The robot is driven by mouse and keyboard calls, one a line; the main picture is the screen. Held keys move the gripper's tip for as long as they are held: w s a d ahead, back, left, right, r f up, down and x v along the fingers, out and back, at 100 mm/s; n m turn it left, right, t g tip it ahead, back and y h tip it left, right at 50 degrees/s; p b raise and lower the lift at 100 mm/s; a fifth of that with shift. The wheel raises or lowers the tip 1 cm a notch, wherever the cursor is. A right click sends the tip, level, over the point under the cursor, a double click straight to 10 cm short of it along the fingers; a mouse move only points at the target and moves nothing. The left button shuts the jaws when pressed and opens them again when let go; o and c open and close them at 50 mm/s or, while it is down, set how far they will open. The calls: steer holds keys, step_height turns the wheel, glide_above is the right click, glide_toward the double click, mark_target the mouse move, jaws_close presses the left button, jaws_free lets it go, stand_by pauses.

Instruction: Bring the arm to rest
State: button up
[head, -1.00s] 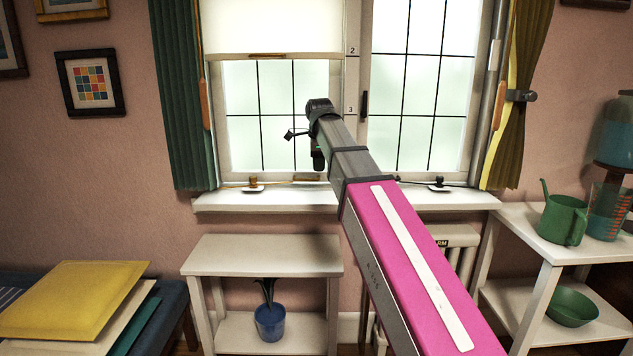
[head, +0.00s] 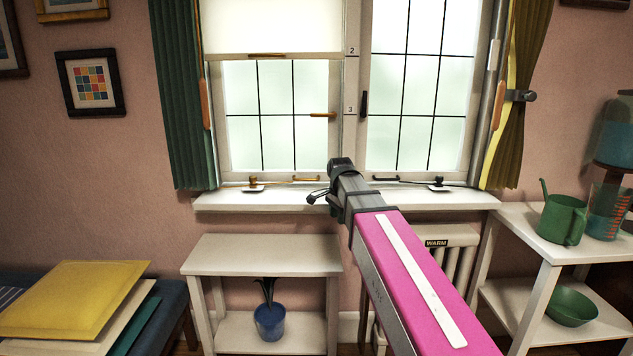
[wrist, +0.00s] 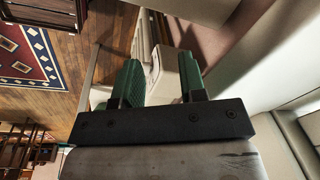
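My arm, with a magenta and white link, reaches out toward the window (head: 400,90). Its far end is in front of the white windowsill (head: 260,200), right of the left sash. In the wrist view my gripper (wrist: 160,78) has two green fingers standing well apart, with nothing held between them. In the head view the fingers are mostly hidden by the arm's end, so I cannot tell how far they are from the sill.
A white side table (head: 262,255) stands below the sill, with a blue plant pot (head: 269,322) on its lower shelf. A radiator (head: 452,262) is behind my arm. A white shelf (head: 515,245) at right holds a green watering can (head: 563,218) and a green bowl (head: 572,306).

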steer(key=s+d+f+n, duration=0.3)
steer(key=s+f+n, duration=0.1)
steer(key=f, duration=0.4)
steer(key=s+d+f+n+g, duration=0.1)
steer(key=s+d+f+n, duration=0.3)
steer(key=s+f, duration=0.3)
steer(key=s+d+f+n, duration=0.4)
steer(key=s+f, duration=0.2)
steer(key=f, duration=0.5)
steer(key=shift+d+f, duration=0.15)
steer(key=shift+d, duration=0.05)
steer(key=shift+o, duration=0.4)
